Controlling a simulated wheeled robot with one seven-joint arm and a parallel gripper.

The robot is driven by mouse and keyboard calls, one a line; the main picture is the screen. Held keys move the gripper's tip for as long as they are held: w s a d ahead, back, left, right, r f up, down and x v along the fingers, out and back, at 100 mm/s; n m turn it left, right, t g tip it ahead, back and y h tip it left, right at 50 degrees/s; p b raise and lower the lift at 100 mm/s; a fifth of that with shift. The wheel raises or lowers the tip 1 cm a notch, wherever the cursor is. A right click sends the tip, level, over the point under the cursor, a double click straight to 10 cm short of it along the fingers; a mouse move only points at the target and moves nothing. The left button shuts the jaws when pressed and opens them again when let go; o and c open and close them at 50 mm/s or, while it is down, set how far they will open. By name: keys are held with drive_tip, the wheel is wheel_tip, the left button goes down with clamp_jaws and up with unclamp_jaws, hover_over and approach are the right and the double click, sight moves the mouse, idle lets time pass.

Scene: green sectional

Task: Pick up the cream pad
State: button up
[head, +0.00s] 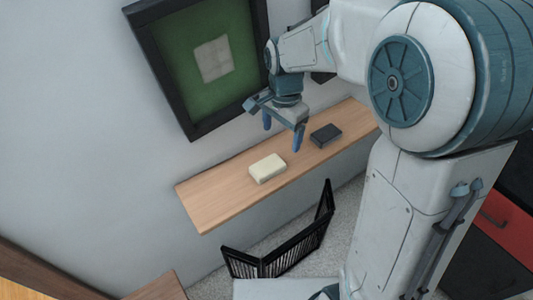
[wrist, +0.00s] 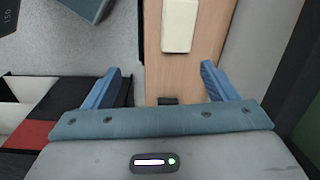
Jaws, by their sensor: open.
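The cream pad (head: 267,168) is a small pale block lying flat on a narrow wooden shelf (head: 215,200) along the wall. My gripper (head: 282,133) is above the shelf, apart from the pad, with its fingers spread and nothing between them. In the wrist view the pad (wrist: 179,25) lies on the shelf (wrist: 154,70) at the top of the picture, beyond my open fingertips (wrist: 160,72). Its top end is cut off by the frame there.
A dark block (head: 326,134) lies on the shelf to the right of the pad; it may be the dark piece (wrist: 167,100) low in the wrist view. A black-framed green picture (head: 205,65) hangs above. A black slatted rack (head: 290,253) stands below the shelf.

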wheel_tip(320, 180, down, 2)
drive_tip(key=w+a+m, duration=0.2)
drive_tip(key=a, duration=0.1)
hover_over(268, 165)
drive_tip(key=f, duration=0.8)
drive_tip(key=shift+s+d+f, duration=0.15)
drive_tip(key=shift+d+f, duration=0.05)
drive_tip(key=shift+f, duration=0.1)
drive_tip(key=shift+a+f+p, duration=0.15)
drive_tip(key=shift+f+p, duration=0.1)
drive_tip(key=shift+f, duration=1.1)
drive_tip(key=shift+a+f+p, duration=0.1)
drive_tip(key=shift+f+p, duration=0.15)
drive_tip(key=shift+f, duration=1.05)
drive_tip(key=c, duration=1.1)
